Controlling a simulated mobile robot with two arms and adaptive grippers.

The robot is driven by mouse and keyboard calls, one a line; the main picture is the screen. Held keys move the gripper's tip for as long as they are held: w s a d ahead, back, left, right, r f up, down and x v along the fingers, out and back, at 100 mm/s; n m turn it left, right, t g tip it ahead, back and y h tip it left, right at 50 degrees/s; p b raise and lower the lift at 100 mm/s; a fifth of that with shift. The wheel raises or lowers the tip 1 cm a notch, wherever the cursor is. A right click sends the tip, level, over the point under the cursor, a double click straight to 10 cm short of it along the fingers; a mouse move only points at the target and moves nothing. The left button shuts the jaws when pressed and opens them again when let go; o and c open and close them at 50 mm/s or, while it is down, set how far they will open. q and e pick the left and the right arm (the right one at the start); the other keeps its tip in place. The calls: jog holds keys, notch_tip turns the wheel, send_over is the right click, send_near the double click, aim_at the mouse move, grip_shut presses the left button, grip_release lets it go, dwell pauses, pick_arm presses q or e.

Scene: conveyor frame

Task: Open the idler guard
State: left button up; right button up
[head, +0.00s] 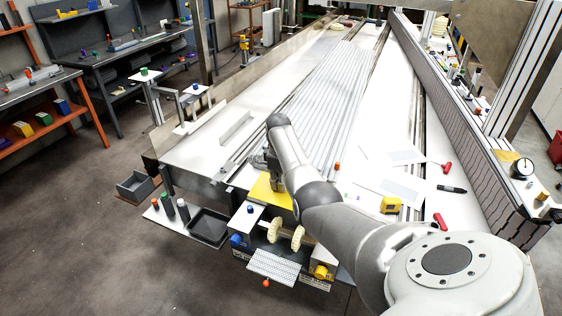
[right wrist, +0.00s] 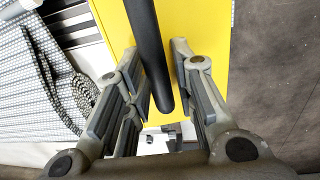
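The idler guard is a yellow panel (head: 268,194) at the near end of the conveyor frame, partly hidden by my right arm. In the right wrist view the yellow panel (right wrist: 205,30) fills the upper middle, with a dark bar-shaped handle (right wrist: 150,45) in front of it. My right gripper (right wrist: 157,65) is open, with one finger on each side of the handle. A narrow gap shows on the handle's right side; contact on the left is unclear. In the head view my right gripper (head: 262,160) is small and partly hidden at the guard. My left gripper is not in view.
The conveyor bed (head: 215,145) stretches away behind the guard. Below it are a dark tray (head: 209,226), cream rollers (head: 275,230) and a perforated plate (head: 274,267). A yellow tape measure (head: 390,205) and red-handled tools lie to the right.

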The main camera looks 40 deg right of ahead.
notch_tip(320, 180, up, 12)
jog(key=a, duration=0.1)
jog(key=shift+s, duration=0.2)
dwell(0.3)
jog(key=shift+f, duration=0.1)
dwell(0.4)
